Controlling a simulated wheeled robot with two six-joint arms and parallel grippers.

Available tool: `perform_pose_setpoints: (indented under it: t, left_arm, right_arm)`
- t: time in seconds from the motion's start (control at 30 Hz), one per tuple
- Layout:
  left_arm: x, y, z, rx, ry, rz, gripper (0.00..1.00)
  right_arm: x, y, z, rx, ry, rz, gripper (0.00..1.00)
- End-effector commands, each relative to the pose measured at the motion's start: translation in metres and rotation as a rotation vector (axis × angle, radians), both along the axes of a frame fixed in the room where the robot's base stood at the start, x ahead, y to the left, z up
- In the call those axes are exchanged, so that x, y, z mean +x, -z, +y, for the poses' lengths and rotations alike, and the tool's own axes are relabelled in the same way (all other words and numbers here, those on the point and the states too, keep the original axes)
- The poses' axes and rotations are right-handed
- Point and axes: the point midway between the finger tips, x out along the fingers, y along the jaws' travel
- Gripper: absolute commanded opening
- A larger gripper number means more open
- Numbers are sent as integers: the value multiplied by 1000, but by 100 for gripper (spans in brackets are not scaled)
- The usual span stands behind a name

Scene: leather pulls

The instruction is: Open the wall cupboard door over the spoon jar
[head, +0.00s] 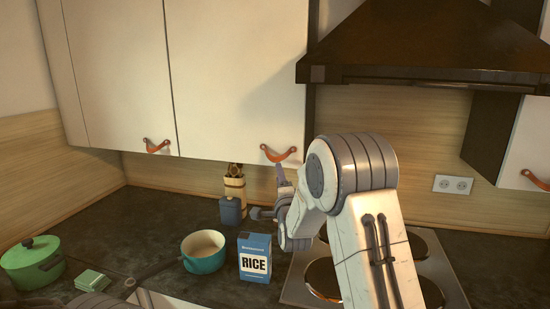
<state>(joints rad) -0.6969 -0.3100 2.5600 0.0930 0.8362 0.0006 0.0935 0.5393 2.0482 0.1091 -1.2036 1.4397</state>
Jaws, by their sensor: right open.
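My right gripper (280,174) is open, pointing up just below this pull. I cannot tell whether it touches the pull. Its wrist and arm hide part of the counter and hob. My left gripper is not in view.
A second cream door (115,70) with a leather pull (157,147) is to the left. A dark hood (420,45) is to the right. A blue canister (231,211), teal pot (204,251), rice box (255,257) and green pot (33,262) stand on the counter.

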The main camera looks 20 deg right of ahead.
Motion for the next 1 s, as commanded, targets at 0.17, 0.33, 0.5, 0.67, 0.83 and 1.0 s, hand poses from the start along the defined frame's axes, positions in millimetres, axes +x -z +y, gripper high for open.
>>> perform_pose_setpoints:
  t: [0.17, 0.33, 0.5, 0.67, 0.83, 1.0]
  left_arm:
    - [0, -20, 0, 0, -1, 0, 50]
    - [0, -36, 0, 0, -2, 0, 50]
    - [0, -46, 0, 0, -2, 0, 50]
    - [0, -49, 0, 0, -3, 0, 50]
    - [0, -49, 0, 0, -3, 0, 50]
    - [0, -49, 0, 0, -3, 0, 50]
  right_arm:
    - [29, -10, -6, -1, -1, 0, 47]
    - [59, -15, -11, -2, -1, 4, 47]
    - [80, -17, -15, -3, -2, 3, 47]
    - [90, -18, -16, -3, -2, 4, 47]
    - [92, -17, -17, -3, -2, 3, 47]
    - [92, -17, -17, -3, -2, 3, 40]
